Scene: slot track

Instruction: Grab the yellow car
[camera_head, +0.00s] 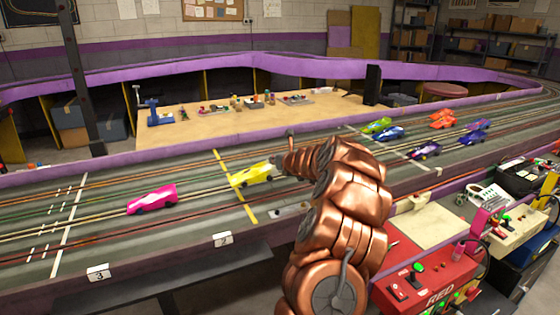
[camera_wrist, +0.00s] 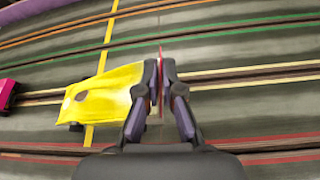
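The yellow car (camera_head: 252,174) stands on the slot track by the yellow cross line, with its nose to the left. It also shows in the wrist view (camera_wrist: 103,96), left of the fingers. My gripper (camera_wrist: 161,72) is at the car's right-hand end, its two fingers close together. A thin red strip (camera_wrist: 161,53) stands between the fingers; it lines up with the car's width and looks like its rear wing. The fingers look shut on it, and they hide where it joins the body. The car appears to rest on the track. In the head view my arm hides most of the gripper.
A pink car (camera_head: 152,199) stands to the left in a nearer lane. Several cars, among them a green one (camera_head: 377,125) and a blue one (camera_head: 389,133), stand beyond my arm to the right. A purple wall (camera_head: 110,160) edges the track. The lanes left of the pink car are clear.

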